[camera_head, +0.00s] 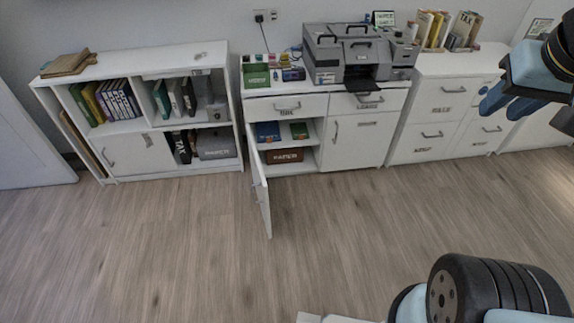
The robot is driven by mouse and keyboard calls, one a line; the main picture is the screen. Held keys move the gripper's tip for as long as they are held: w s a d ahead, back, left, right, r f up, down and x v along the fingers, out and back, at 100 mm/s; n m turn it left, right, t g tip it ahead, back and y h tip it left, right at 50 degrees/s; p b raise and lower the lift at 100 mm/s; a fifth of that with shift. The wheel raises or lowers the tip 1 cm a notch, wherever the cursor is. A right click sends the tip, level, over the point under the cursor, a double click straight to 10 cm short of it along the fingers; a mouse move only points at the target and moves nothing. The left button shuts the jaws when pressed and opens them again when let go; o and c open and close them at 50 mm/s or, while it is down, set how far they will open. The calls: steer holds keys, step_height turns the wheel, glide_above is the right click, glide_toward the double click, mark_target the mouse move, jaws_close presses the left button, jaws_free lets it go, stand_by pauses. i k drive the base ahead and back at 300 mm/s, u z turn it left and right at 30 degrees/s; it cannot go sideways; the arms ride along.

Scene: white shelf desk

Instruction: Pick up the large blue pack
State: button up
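A blue pack (267,131) stands on the upper shelf of the open cabinet in the middle, left of a smaller green pack (299,130). Its face is partly shaded, and nothing stands in front of it. My gripper (485,102) is at the upper right of the view, well to the right of the blue pack and apart from it. It seems to hold nothing, but its fingers are too small and angled to tell how far they are apart.
The cabinet's white door (260,187) stands open toward me, left of the opening. A brown box (285,155) lies on the shelf below. A printer (358,55) stands on top. A bookcase (128,143) is left, drawers (442,110) right. The wooden floor (190,240) is clear.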

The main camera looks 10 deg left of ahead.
mark_target(268, 132)
steer(key=z, duration=0.65)
steer(key=k, duration=1.3)
steer(key=u, duration=1.4)
steer(key=i, duration=1)
steer(key=z, duration=0.05)
